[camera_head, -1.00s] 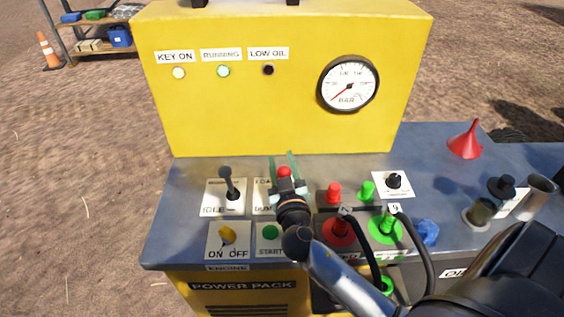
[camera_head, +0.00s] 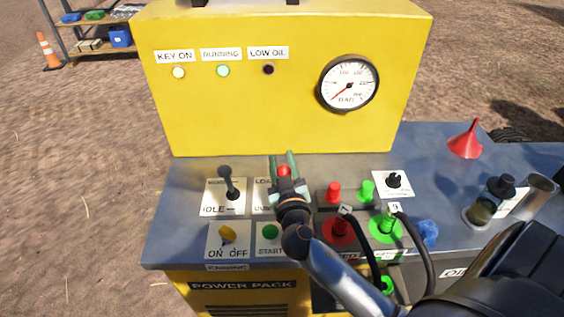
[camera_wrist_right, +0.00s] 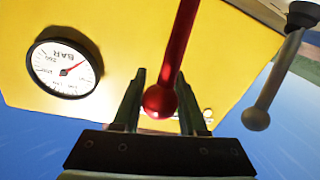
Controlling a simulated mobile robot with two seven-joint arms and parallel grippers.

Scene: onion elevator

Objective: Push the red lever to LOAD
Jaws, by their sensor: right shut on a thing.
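The red lever's ball knob (camera_head: 284,171) shows between the fingers of my right gripper (camera_head: 284,157) at the middle of the control panel. In the right wrist view the red lever (camera_wrist_right: 178,45) runs down between the two fingers of my right gripper (camera_wrist_right: 160,78), which are shut on it. The label plate (camera_head: 262,184) beside it shows part of the word LOAD at its upper edge; my gripper hides the rest and the lever's base. My left gripper is not in view.
A black lever (camera_head: 228,183) stands left on the IDLE plate. A yellow key switch (camera_head: 227,235) and green START button (camera_head: 270,232) sit in front. Red and green couplings with hoses (camera_head: 386,226) are close on the right. The yellow housing (camera_head: 250,115) rises behind.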

